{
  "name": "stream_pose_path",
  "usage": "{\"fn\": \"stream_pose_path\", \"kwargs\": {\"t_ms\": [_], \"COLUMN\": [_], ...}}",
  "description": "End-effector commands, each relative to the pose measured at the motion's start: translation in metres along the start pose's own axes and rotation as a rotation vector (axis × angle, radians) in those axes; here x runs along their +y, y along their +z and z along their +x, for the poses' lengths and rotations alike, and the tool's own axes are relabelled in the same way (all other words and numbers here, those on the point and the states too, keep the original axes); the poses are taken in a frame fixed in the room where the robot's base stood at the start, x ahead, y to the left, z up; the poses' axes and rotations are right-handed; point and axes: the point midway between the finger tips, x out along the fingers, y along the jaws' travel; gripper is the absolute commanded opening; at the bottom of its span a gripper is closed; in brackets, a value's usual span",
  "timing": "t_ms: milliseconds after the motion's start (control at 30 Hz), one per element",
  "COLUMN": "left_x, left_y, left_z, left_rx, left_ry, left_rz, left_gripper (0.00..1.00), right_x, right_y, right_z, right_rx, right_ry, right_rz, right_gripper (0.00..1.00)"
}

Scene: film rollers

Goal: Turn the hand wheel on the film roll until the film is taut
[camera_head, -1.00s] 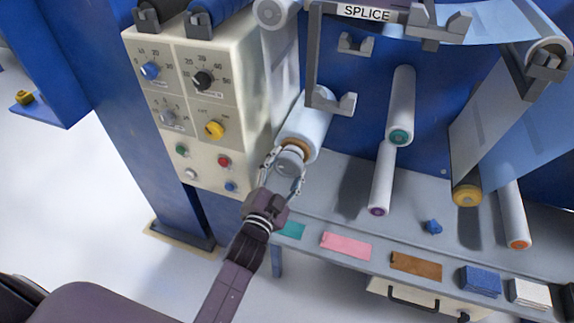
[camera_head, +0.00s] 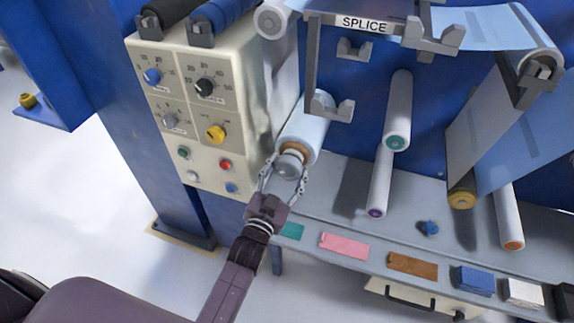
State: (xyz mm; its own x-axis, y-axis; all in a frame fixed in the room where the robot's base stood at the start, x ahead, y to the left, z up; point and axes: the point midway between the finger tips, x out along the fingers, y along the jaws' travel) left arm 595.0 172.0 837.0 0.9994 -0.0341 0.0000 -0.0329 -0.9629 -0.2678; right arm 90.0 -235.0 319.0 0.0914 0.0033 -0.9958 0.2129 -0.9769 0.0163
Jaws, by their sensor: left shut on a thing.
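The film roll (camera_head: 303,133) is a pale blue-white cylinder on the machine, beside the control panel. The grey hand wheel (camera_head: 288,166) is on its near end, in front of a tan-gold core ring (camera_head: 295,150). My left gripper (camera_head: 284,183) reaches up from below with one finger on each side of the wheel, shut on it. The film (camera_head: 510,135) shows at the right as pale blue sheets. My right gripper is not in view.
A beige control panel (camera_head: 192,118) with knobs and buttons stands close on the left of the wheel. Other rollers (camera_head: 397,115) stick out to the right. Coloured pads, such as a pink one (camera_head: 344,246), lie along the shelf's front edge.

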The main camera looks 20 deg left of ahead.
Motion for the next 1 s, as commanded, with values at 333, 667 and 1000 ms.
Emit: {"fn": "stream_pose_path", "kwargs": {"t_ms": [333,667,1000], "left_x": [0.001,0.001,0.002], "left_y": [-0.002,-0.001,0.0], "left_z": [0.0,0.0,0.0], "left_rx": [-0.001,0.0,0.0], "left_ry": [0.0,0.001,0.0], "left_rz": [-0.267,-0.397,-0.424], "left_gripper": [0.32,0.32,0.32], "right_x": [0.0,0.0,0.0], "right_y": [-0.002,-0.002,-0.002], "right_z": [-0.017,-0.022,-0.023], "right_rx": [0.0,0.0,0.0], "right_ry": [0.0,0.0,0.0], "right_rz": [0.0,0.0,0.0], "right_gripper": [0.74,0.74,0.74]}}
